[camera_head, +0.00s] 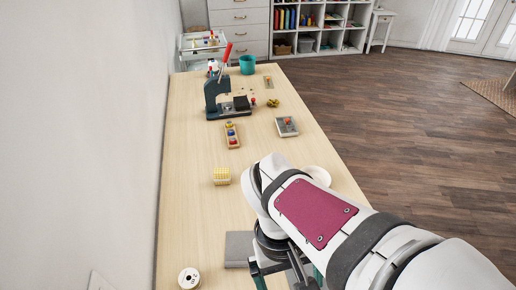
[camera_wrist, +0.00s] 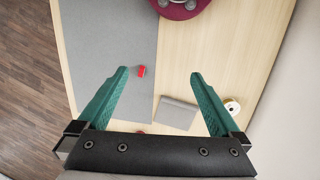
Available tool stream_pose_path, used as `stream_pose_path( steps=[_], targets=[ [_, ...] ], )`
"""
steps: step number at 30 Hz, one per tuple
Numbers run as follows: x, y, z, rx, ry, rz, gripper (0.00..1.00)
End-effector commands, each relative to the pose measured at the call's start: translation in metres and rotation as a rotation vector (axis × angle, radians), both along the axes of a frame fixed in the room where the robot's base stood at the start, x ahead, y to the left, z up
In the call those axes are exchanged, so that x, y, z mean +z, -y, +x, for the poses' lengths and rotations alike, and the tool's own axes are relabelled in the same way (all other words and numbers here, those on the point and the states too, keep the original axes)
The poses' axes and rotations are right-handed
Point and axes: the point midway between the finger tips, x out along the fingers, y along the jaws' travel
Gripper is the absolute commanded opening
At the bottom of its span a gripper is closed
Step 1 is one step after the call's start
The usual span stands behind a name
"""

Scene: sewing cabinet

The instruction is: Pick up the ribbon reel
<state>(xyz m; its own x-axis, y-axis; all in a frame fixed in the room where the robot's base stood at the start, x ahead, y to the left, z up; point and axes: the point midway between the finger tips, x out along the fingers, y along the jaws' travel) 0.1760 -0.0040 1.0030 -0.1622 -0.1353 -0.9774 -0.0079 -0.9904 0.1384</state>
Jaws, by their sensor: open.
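The ribbon reel (camera_head: 189,278) is a small white spool with a dark centre hole, standing on the table at the near left edge of the head view. In the wrist view the reel (camera_wrist: 232,107) shows just right of the right finger, partly beside it, and outside the gap between the fingers. My gripper (camera_wrist: 160,74) has two green fingers spread wide with nothing between them. It hangs over the table. In the head view my arm hides most of it, and it is to the right of the reel.
A grey square pad (camera_head: 239,246) lies right of the reel. A small red item (camera_wrist: 142,71) lies on a large grey mat (camera_wrist: 105,50). A wall runs along the left.

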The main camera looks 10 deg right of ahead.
Motion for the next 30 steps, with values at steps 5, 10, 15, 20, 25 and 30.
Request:
stream_pose_path(
  steps=[5, 10, 15, 20, 25, 30],
  targets=[
    [-0.042, 0.015, 0.120, 0.822, -0.293, -0.359, 1.00],
    [-0.105, -0.023, 0.215, 1.459, -0.563, -0.641, 1.00],
    [-0.142, -0.051, 0.249, 1.732, -0.700, -0.777, 1.00],
    [-0.161, -0.026, 0.263, 1.753, -0.717, -0.787, 1.00],
    [-0.184, 0.014, 0.278, 1.751, -0.715, -0.786, 1.00],
    [-0.195, 0.033, 0.288, 1.751, -0.711, -0.787, 1.00]
  ],
)
